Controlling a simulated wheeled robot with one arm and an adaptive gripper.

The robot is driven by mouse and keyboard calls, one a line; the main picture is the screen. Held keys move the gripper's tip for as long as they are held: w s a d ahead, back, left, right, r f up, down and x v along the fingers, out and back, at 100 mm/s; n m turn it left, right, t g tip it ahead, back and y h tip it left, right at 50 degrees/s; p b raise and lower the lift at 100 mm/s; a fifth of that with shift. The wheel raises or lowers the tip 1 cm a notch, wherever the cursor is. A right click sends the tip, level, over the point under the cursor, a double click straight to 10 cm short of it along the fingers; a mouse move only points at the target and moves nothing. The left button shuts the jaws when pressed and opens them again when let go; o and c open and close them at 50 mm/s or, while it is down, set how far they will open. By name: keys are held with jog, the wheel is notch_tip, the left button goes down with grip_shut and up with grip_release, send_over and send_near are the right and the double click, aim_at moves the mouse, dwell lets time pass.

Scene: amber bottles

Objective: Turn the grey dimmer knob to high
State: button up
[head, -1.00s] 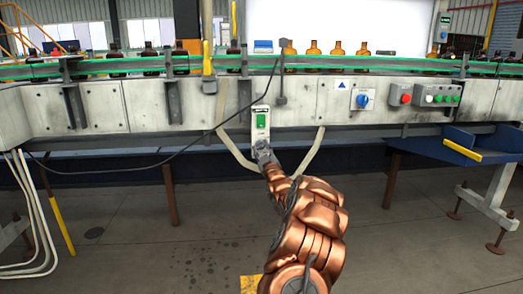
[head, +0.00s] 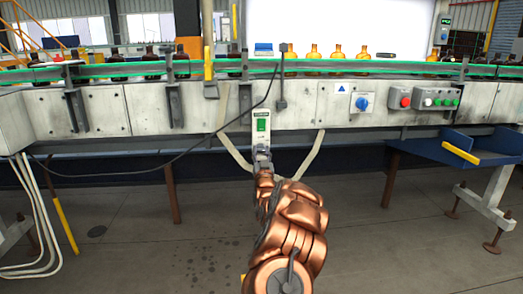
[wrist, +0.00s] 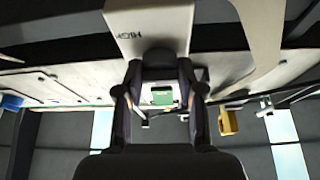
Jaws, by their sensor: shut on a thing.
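A narrow pale control box (head: 261,112) with a green switch (head: 261,124) hangs on the front of the conveyor in the head view. My gripper (head: 262,158) is at the lower end of this box, almost in line with it. In the wrist view my gripper (wrist: 160,92) has its two dark fingers on either side of a grey part, the dimmer knob (wrist: 158,58), and is shut on it. The fingers hide much of the knob, and its pointer cannot be made out. The word HIGH (wrist: 128,32) is printed on the pale plate beside it, upside down in this view.
A conveyor (head: 350,68) with amber bottles (head: 313,52) runs above. A blue rotary switch (head: 362,102) and a button box (head: 436,98) sit to the right. A black cable (head: 160,168) hangs at left, and pale straps (head: 309,154) flank the box.

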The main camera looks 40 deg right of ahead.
jog(key=m+g+h, duration=0.1)
jog(key=m, duration=0.2)
jog(key=m+g+h, duration=0.1)
jog(key=m, duration=0.3)
jog(key=shift+w+a+r+g, duration=0.1)
jog(key=shift+w+a+g, duration=0.05)
jog(key=shift+g, duration=0.15)
jog(key=shift+m, duration=0.5)
jog(key=o, duration=1.1)
jog(key=shift+o, duration=0.2)
jog(key=shift+s+a+f, duration=0.3)
jog(key=shift+s+a, duration=0.05)
jog(key=shift+s, duration=0.05)
jog(key=v, duration=1)
jog(key=shift+a, duration=0.5)
